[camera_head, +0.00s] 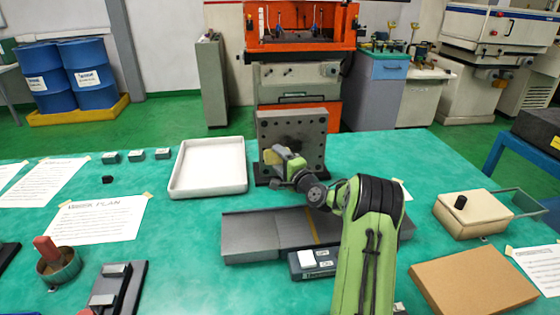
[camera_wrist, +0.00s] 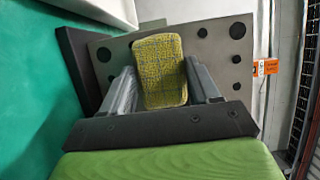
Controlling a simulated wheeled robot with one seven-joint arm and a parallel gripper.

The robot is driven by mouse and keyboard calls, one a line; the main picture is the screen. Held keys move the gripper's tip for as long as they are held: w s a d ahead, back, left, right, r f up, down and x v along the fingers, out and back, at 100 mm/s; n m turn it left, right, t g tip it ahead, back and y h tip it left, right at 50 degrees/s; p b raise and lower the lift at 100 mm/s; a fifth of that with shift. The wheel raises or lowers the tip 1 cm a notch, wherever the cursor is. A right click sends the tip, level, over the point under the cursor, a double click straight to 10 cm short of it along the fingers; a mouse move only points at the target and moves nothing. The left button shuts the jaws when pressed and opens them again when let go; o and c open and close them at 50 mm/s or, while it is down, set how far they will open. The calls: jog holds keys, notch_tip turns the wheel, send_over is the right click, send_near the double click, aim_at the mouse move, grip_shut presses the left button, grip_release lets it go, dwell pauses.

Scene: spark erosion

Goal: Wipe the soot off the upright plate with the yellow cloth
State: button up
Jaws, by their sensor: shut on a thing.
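The upright plate (camera_head: 312,133) is grey with dark holes and stands on a dark foot on the green table. In the head view a dark soot patch (camera_head: 297,140) shows around its middle, partly hidden by my gripper. My gripper (camera_head: 274,160) is in front of the plate's lower left part. It is shut on the yellow cloth (camera_wrist: 160,70), a speckled yellow pad between the two fingers. In the wrist view the cloth lies in front of the plate (camera_wrist: 215,45) and hides part of its face. I cannot tell whether the cloth touches the plate.
A white tray (camera_head: 208,187) stands left of the plate. A grey block (camera_head: 250,235) and a small dark box with a white button (camera_head: 306,259) lie in front. A beige box (camera_head: 470,214) and a brown board (camera_head: 472,281) are at the right. Papers lie at the left.

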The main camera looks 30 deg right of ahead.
jog(key=shift+w+d+p, duration=0.3)
jog(key=shift+w+p, duration=0.1)
jog(key=shift+w, duration=0.3)
